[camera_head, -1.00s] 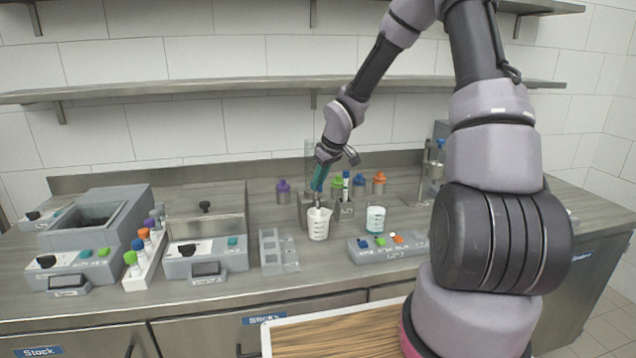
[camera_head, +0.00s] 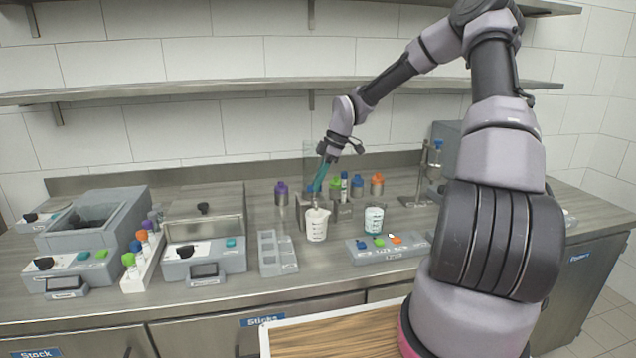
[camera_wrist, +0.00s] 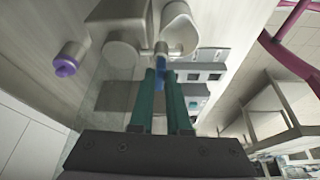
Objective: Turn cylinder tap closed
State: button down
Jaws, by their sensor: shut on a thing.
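The clear cylinder (camera_head: 310,153) stands upright on a grey stand behind the white cup (camera_head: 317,225). It also shows as a transparent wall in the wrist view (camera_wrist: 95,95). The tap has a blue handle (camera_wrist: 167,77), which sits between my teal fingertips in the wrist view. My gripper (camera_head: 318,184) comes down from the upper right, tilted, and is shut on this handle; it also shows in the wrist view (camera_wrist: 161,74). The cup's open mouth (camera_wrist: 178,32) lies just beyond the fingertips. The tap's exact angle is largely hidden by the fingers.
A beaker with teal liquid (camera_head: 374,220) and a grey button panel (camera_head: 388,247) stand to the right. Several capped bottles, one purple (camera_head: 281,192) and one orange (camera_head: 377,184), stand near the wall. A grey rack (camera_head: 277,252) is at front left. A shelf (camera_head: 230,91) runs above.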

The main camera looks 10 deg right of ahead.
jog(key=shift+n+g, duration=0.3)
jog(key=shift+n, duration=0.3)
jog(key=c, duration=0.9)
grip_release()
jog(key=shift+d, duration=0.1)
jog(key=v, duration=1)
jog(key=shift+w+r, duration=0.1)
jog(key=shift+r, duration=0.25)
